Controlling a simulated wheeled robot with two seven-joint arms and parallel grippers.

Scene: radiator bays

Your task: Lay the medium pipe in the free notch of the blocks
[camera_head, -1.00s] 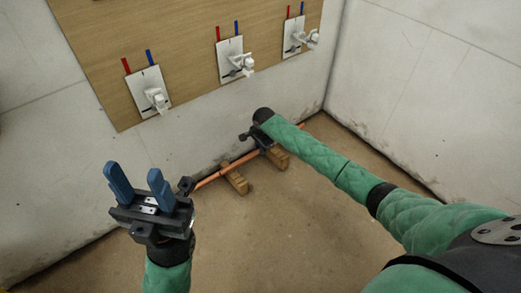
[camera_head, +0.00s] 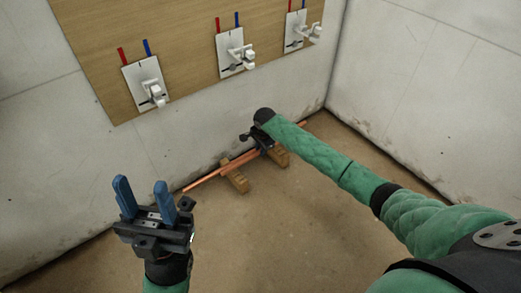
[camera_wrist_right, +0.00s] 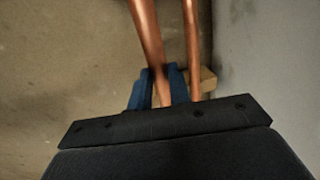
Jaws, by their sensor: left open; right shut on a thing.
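Two wooden blocks, a left one (camera_head: 236,181) and a right one (camera_head: 280,156), lie on the floor by the wall. Copper pipes (camera_head: 205,181) run along the wall across the blocks. In the right wrist view my right gripper (camera_wrist_right: 161,78) is shut on one copper pipe (camera_wrist_right: 147,32), taken as the medium pipe. A second copper pipe (camera_wrist_right: 191,45) runs beside it, apart, by a wooden block (camera_wrist_right: 208,78). In the head view the right gripper (camera_head: 262,144) is over the blocks, its fingertips hidden. The notches cannot be made out. My left gripper (camera_head: 143,200) is open and empty, fingers up.
A wooden board (camera_head: 185,50) on the wall carries three white plates with valves, such as the left valve (camera_head: 155,93), and red and blue stubs. White walls meet at the corner right of the blocks. The floor (camera_head: 285,220) in front is clear.

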